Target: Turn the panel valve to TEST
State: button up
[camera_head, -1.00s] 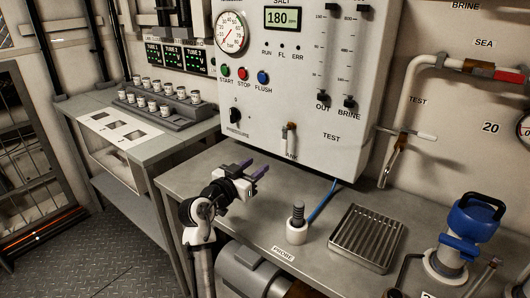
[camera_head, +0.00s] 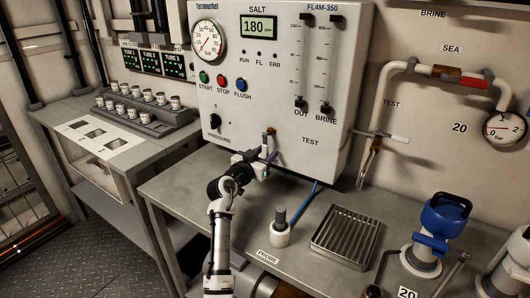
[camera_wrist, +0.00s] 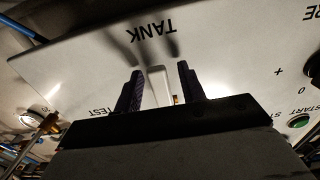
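The panel valve (camera_head: 269,133) is low on the white panel, with its brass-coloured top showing and its handle mostly hidden behind my gripper (camera_head: 265,155). In the wrist view, the pale valve handle (camera_wrist: 158,86) stands between the two purple fingers of my gripper (camera_wrist: 161,70) and points toward the TANK label (camera_wrist: 154,30). The fingers are apart, one on each side of the handle, with narrow gaps visible. The TEST label (camera_head: 310,141) is to the right of the valve in the head view; it also shows at the left in the wrist view (camera_wrist: 103,112).
The panel (camera_head: 230,100) also carries a black knob (camera_head: 215,121) and coloured push buttons. Below it, the grey bench (camera_head: 190,190) holds a probe in a white holder (camera_head: 279,236), a ribbed tray (camera_head: 346,237) and a blue-topped device (camera_head: 443,215). A blue tube (camera_head: 303,202) runs behind the probe.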

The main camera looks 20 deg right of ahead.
grip_shut()
dwell(0.3)
